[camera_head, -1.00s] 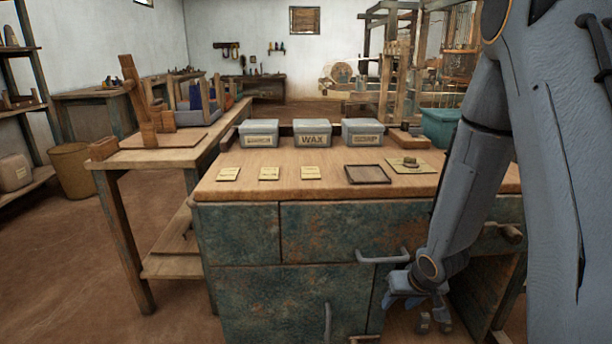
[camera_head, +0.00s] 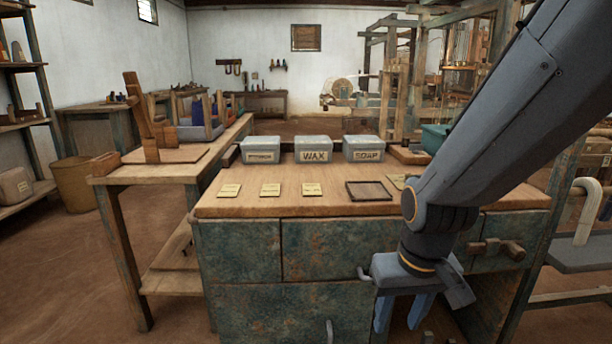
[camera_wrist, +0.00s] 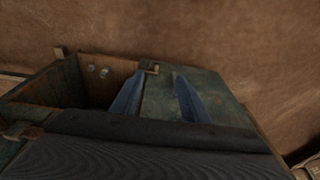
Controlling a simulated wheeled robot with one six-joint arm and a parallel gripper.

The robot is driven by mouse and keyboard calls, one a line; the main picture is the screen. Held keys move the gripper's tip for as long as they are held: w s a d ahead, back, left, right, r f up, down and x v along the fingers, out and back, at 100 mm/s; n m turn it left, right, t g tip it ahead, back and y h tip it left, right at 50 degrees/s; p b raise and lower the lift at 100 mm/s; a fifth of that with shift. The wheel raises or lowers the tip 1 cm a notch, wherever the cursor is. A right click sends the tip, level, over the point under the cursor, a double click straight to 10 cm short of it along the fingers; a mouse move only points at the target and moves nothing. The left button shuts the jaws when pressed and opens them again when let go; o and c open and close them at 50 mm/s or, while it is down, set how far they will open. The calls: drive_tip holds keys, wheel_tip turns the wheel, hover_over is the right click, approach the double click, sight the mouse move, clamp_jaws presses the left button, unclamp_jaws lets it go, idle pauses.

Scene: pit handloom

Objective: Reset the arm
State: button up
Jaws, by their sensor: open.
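My gripper (camera_head: 403,318) is open, with its two blue fingers pointing down and apart in front of the workbench (camera_head: 330,208), at the right. Nothing shows between the fingers. My arm comes in from the upper right and bends down at the wrist. In the wrist view, my gripper (camera_wrist: 158,92) shows both fingers spread above a green panel. Beside it at the left is an open wooden compartment (camera_wrist: 118,70) with small pale pieces inside, too dim to name.
Three lidded boxes stand on the bench: a left one (camera_head: 261,150), wax (camera_head: 313,149) and soap (camera_head: 364,149). Small cards (camera_head: 270,190) and a dark tray (camera_head: 369,191) lie before them.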

drive_tip(key=s+a+r+n+g, duration=0.2)
drive_tip(key=s+a+r+n, duration=0.1)
drive_tip(key=s+a+r, duration=0.5)
drive_tip(key=s+d+r+m+p, duration=0.1)
drive_tip(key=d+r+m+p, duration=0.2)
drive_tip(key=d+r+p, duration=0.6)
drive_tip(key=d+p, duration=0.2)
drive_tip(key=p, duration=0.9)
drive_tip(key=shift+r+m, duration=0.2)
drive_tip(key=shift+m, duration=0.2)
